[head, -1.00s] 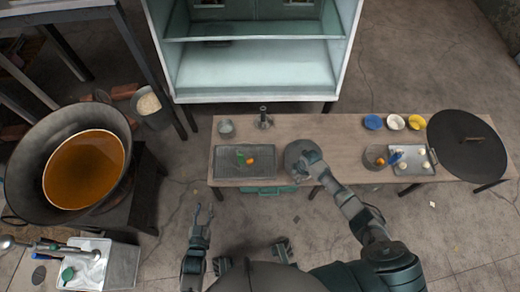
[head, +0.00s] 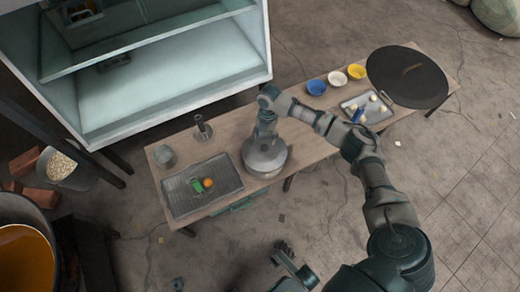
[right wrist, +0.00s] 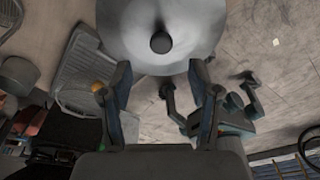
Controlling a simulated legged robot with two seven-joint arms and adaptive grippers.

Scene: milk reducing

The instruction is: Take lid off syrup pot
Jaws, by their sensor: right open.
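The syrup pot (head: 265,160) is a grey round metal pot on the table, right of a grey tray. Its lid fills the top of the right wrist view, with a dark round knob (right wrist: 160,42) at its centre. My right gripper (head: 266,132) is above the lid, pointing down. In the right wrist view my right gripper (right wrist: 160,78) is open and empty, its fingers spread wider than the knob. The knob shows beyond the fingertips, not between them. In the head view the gripper hides the knob.
A grey tray (head: 180,200) with green and orange items is left of the pot. A metal cup (head: 164,156) and a small upright holder (head: 202,128) stand behind. Bowls, a small tray (head: 350,103) and a dark disc (head: 408,76) are at right. Bare wood surrounds the pot.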

